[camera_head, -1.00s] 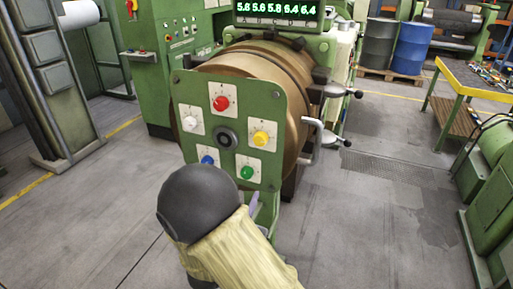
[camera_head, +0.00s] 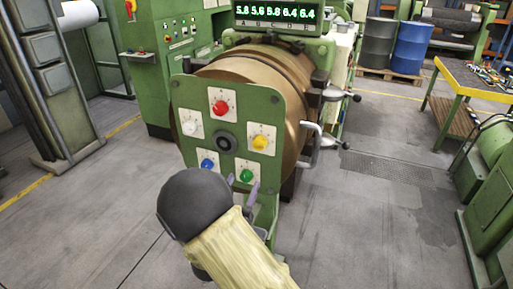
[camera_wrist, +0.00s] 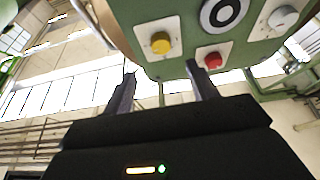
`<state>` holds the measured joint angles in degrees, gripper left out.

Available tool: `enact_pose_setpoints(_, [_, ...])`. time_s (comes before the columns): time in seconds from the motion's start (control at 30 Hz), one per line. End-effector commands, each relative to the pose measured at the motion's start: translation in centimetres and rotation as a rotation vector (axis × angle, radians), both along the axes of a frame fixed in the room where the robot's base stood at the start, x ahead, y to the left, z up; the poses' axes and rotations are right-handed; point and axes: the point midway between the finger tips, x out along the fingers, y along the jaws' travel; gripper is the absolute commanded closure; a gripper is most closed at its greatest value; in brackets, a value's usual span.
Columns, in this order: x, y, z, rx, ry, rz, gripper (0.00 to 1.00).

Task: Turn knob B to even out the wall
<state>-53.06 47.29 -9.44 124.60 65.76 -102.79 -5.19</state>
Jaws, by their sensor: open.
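A green panel (camera_head: 184,150) on the machine's round brown end carries red (camera_head: 221,107), yellow (camera_head: 260,142), green (camera_head: 246,176), blue (camera_head: 207,164) and white (camera_head: 190,128) knobs around a black centre (camera_head: 226,142). Their letters are too small to read. My gripper (camera_head: 247,188) is open in front of the panel's lower right, partly hidden by my wrist. In the wrist view the fingers (camera_wrist: 160,74) are empty and apart from the knobs. The yellow knob (camera_wrist: 160,43) is beyond the gap; the red knob (camera_wrist: 213,60) is near the right fingertip.
Handles (camera_head: 325,140) jut from the machine's right side. A yellow-edged workbench (camera_head: 470,95) and blue drum (camera_head: 413,48) stand right. Floor between is clear.

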Motion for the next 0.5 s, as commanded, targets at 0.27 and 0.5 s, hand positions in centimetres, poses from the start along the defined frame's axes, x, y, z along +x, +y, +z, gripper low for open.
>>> enact_pose_setpoints(0.27, [4.3, -1.4, 2.3, -0.001, -0.001, 0.001, 0.42])
enact_pose_setpoints(0.5, [7.9, -2.8, 3.9, -0.001, -0.002, 0.001, 0.42])
